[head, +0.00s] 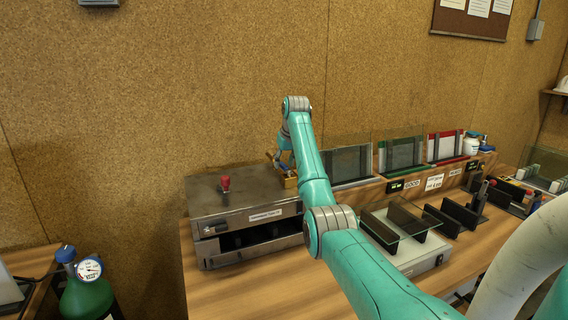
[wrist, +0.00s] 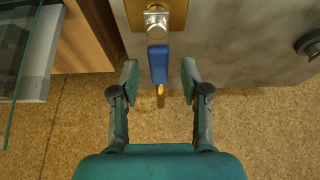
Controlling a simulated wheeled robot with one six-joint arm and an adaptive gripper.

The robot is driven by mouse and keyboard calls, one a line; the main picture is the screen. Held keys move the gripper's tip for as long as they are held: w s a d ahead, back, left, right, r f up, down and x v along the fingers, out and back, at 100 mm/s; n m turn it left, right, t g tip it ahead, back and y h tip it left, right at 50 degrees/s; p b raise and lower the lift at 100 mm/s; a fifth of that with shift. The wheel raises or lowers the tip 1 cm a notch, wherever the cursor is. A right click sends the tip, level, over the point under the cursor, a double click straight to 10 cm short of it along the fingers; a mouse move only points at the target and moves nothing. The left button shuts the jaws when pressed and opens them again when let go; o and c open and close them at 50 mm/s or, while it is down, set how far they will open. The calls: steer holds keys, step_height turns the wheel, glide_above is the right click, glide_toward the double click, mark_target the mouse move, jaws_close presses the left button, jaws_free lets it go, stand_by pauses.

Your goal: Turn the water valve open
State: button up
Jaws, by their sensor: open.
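A valve with a blue lever handle (wrist: 158,64) and a metal nut (wrist: 156,24) on a brass-coloured body shows at the top middle of the wrist view. The blue handle points down in that picture, with a brass-coloured tip below it. My gripper (wrist: 159,78) is open, with one finger on each side of the handle and a visible gap on both sides. In the head view the brass-coloured block (head: 290,183) is at the back right corner of the steel box, and my gripper is small and partly hidden by my arm there.
The steel box (head: 242,221) carries a red-topped knob (head: 224,184). Glass panels in racks (head: 352,163) stand to the right, and a glass-topped unit (head: 405,222) is in front of them. A green gas cylinder (head: 86,297) with a gauge is at lower left.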

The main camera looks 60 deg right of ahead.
steer(key=v, duration=1.1)
steer(key=shift+r, duration=0.25)
steer(key=shift+s+a, duration=0.1)
steer(key=shift+a, duration=0.15)
